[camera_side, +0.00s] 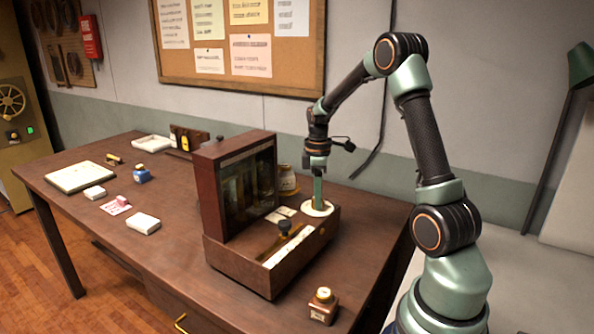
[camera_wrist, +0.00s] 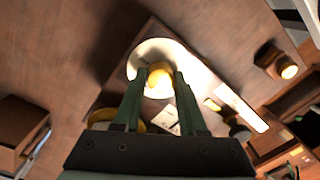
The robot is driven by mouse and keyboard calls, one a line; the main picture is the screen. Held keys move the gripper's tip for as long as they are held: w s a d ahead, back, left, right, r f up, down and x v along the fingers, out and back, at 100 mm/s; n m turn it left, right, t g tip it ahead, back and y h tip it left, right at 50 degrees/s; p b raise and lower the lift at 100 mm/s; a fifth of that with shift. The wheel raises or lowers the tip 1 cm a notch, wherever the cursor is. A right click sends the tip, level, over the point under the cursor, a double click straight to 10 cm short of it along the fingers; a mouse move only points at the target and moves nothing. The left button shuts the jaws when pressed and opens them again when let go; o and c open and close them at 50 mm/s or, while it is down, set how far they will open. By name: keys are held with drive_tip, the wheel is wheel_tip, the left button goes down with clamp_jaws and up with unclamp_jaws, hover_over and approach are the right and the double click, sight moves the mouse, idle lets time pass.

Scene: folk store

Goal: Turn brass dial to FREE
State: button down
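The brass dial (camera_wrist: 159,80) is a rounded yellow knob on a round white plate (camera_wrist: 150,50). In the side view the plate (camera_side: 326,210) lies on the right end of the low wooden base of a cabinet; the knob is hidden there. My gripper (camera_wrist: 161,71) points down over the dial, with one green finger on each side of the knob. It also shows in the side view (camera_side: 318,192), with its tips close to the plate. The knob nearly fills the space between the fingers; I cannot tell whether they touch it. I cannot read any dial lettering.
The glazed wooden cabinet (camera_side: 222,185) stands just left of my gripper. A dark knob (camera_side: 285,228) beside a white strip (camera_side: 290,245) is on the same base. Papers and small boxes lie farther left.

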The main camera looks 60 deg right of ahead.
drive_tip(key=shift+m, duration=0.4)
drive_tip(key=m, duration=0.3)
drive_tip(key=shift+r+m, duration=0.1)
drive_tip(key=shift+m, duration=0.3)
drive_tip(key=m, duration=0.4)
drive_tip(key=shift+d, duration=0.1)
drive_tip(key=m, duration=0.5)
drive_tip(key=shift+t, duration=0.3)
drive_tip(key=m, duration=0.4)
drive_tip(key=shift+s, duration=0.1)
drive_tip(key=shift+c, duration=2.3)
unclamp_jaws()
